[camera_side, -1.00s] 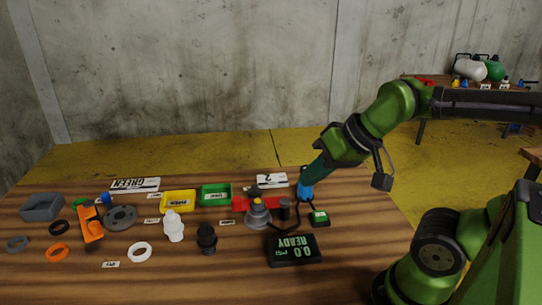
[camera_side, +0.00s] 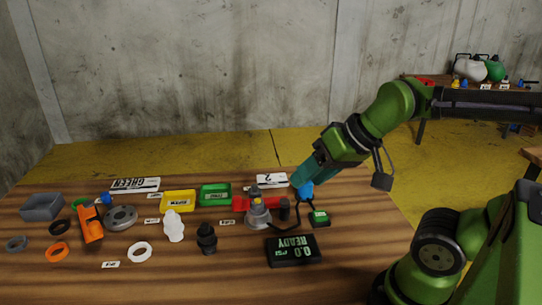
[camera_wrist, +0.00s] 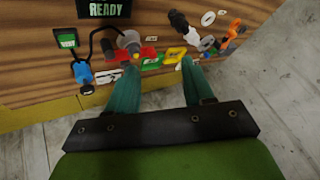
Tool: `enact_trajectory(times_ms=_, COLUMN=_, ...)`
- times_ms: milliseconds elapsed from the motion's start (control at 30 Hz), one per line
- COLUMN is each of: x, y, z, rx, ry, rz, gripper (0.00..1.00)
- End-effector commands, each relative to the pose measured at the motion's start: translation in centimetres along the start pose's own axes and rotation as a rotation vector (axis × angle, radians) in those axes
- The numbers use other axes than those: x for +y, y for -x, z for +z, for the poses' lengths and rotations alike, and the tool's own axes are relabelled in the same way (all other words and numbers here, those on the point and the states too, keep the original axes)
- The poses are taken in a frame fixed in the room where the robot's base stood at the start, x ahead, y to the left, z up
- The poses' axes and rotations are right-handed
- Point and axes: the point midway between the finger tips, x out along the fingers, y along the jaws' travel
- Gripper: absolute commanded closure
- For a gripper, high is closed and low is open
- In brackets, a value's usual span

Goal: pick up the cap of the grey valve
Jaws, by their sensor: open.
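My gripper (camera_side: 301,182) is open and empty, with teal fingers, above and to the right of the valve in the side view. In the wrist view my two fingers (camera_wrist: 158,66) are spread apart, with nothing between them.
A blue fitting (camera_side: 304,191) with a black hose is close below my fingers. White (camera_side: 173,227) and black (camera_side: 207,239) valves stand left.

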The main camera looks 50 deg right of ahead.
Motion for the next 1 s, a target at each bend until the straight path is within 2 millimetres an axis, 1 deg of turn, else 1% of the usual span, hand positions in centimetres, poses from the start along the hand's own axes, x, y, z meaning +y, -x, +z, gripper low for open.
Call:
enact_trajectory(times_ms=100, x=0.6, y=-1.2, z=0.1, rx=-0.045, ry=-0.020, rz=0.027, gripper=0.48)
enact_trajectory(times_ms=167, x=0.8, y=-1.9, z=-0.6, rx=-0.071, ry=-0.033, rz=0.045, gripper=0.48)
enact_trajectory(times_ms=267, x=1.1, y=-3.3, z=-3.0, rx=-0.118, ry=-0.049, rz=0.086, gripper=0.48)
enact_trajectory(times_ms=367, x=1.4, y=-5.0, z=-6.1, rx=-0.176, ry=-0.025, rz=0.127, gripper=0.48)
enact_trajectory(times_ms=500, x=2.4, y=-7.9, z=-10.4, rx=-0.263, ry=0.048, rz=0.176, gripper=0.48)
enact_trajectory(times_ms=567, x=3.0, y=-9.3, z=-12.2, rx=-0.302, ry=0.088, rz=0.194, gripper=0.48)
enact_trajectory(times_ms=700, x=5.0, y=-13.1, z=-16.0, rx=-0.400, ry=0.198, rz=0.225, gripper=0.48)
enact_trajectory(times_ms=900, x=8.5, y=-18.6, z=-20.5, rx=-0.545, ry=0.396, rz=0.239, gripper=0.48)
enact_trajectory(times_ms=1000, x=9.6, y=-20.2, z=-22.2, rx=-0.597, ry=0.507, rz=0.229, gripper=0.48)
